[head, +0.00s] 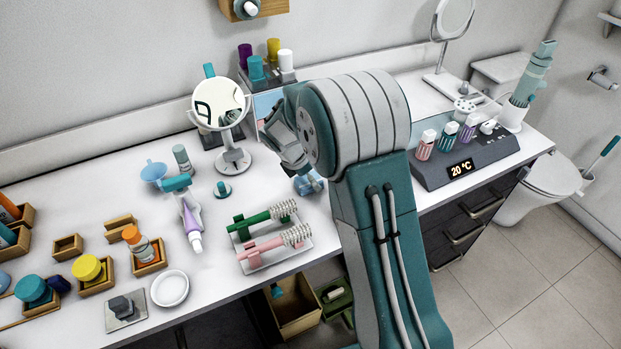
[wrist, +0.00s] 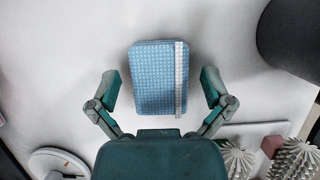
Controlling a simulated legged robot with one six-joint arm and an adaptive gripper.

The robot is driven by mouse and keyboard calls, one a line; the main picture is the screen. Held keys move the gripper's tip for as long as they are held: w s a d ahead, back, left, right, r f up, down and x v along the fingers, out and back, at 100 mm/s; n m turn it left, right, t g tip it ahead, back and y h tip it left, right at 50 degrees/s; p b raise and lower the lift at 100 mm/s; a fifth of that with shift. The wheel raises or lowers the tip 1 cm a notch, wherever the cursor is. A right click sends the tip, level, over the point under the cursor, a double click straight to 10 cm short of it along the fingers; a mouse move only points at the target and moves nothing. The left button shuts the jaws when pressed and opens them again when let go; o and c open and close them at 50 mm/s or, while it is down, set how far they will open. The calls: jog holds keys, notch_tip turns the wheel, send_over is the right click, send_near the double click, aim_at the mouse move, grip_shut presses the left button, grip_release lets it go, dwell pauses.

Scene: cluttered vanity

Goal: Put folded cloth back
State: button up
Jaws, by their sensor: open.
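The folded cloth (wrist: 155,78) is light blue with small pale dots and a white band along its right side. In the wrist view it lies flat on the white counter, between and beyond the two teal fingers of my gripper (wrist: 160,92). The fingers are spread wide, one on each side of it, with gaps to both edges. In the head view a small blue patch, likely the cloth (head: 309,184), shows below the end of my arm. My arm hides the rest.
A rack with green and pink spiky brushes (head: 268,247) stands close to the cloth; the bristles (wrist: 295,158) show at lower right in the wrist view. A round mirror (head: 232,160) stands to the left. A grey unit (head: 462,160) with bottles is to the right.

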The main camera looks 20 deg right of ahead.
jog(key=w+v, duration=0.1)
jog(key=v, duration=1)
jog(key=s+d+r+m+y, duration=0.1)
jog(key=s+d+r+m, duration=0.1)
jog(key=s+r+m, duration=0.3)
jog(key=s+d+r+m+t+y, duration=0.1)
jog(key=s+r+m+t, duration=0.1)
jog(key=s+m, duration=0.5)
jog(key=s+r+m+t+y, duration=0.2)
jog(key=s+m, duration=0.6)
jog(key=s, duration=0.9)
notch_tip(320, 180, up, 2)
jog(key=shift+s+d+r+t+y, duration=0.1)
jog(key=shift+s+d+t+y, duration=0.2)
jog(key=shift+d+t, duration=0.1)
